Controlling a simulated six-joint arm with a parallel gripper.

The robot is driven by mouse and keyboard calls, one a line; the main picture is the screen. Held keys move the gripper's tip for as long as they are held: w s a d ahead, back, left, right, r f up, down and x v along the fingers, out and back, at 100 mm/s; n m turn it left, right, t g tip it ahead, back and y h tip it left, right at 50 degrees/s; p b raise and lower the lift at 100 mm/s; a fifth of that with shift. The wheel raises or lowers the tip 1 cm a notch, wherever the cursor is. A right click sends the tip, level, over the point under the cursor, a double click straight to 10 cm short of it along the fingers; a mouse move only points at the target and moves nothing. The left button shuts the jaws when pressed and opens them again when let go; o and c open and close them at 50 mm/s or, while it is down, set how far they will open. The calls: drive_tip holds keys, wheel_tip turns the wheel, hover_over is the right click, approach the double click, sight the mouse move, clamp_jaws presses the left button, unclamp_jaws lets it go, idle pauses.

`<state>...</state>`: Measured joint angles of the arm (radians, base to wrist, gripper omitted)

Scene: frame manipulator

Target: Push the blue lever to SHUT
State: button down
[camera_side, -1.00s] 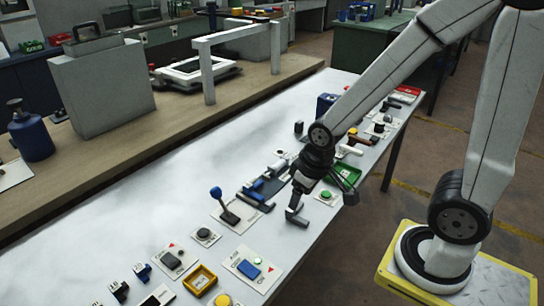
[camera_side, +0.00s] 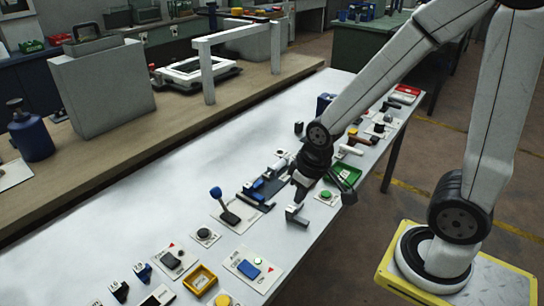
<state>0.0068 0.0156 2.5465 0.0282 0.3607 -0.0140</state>
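A blue-knobbed lever (camera_side: 221,202) stands tilted on a white plate (camera_side: 240,221) near the middle of the white table. Its plate's lettering is too small to read. Just right of it lies a dark blue fixture with blue handle-like parts (camera_side: 255,191); I cannot tell whether this or the knobbed stick is the task's lever. My gripper (camera_side: 297,214) points down over the table's front edge side, right of both and apart from the knobbed lever. Its fingers are small and seen edge-on, so their opening is unclear. I see nothing held.
A green button (camera_side: 325,195) and a green tray (camera_side: 343,173) lie right of my gripper. A yellow tray (camera_side: 200,279), a blue rocker switch (camera_side: 248,268) and a dark round knob (camera_side: 204,234) lie at the front. The table's left-back part is clear.

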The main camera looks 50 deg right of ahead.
drive_tip(key=m+t+y, duration=0.7)
drive_tip(key=m+y, duration=0.2)
drive_tip(key=m, duration=0.4)
approach(221, 202)
drive_tip(key=w+d, duration=0.4)
drive_tip(key=w, duration=0.1)
drive_tip(key=shift+w+d+t+h, duration=0.15)
drive_tip(key=shift+d+t+h, duration=0.15)
drive_tip(key=shift+d+t, duration=0.25)
drive_tip(key=shift+a, duration=0.1)
drive_tip(key=x, duration=1)
drive_tip(key=shift+s+a+r, duration=0.4)
drive_tip(key=shift+s+a, duration=0.2)
drive_tip(key=shift+s, duration=0.1)
drive_tip(key=shift+s+a+r, duration=0.4)
drive_tip(key=shift+s+a, duration=0.15)
drive_tip(key=shift+s, duration=0.15)
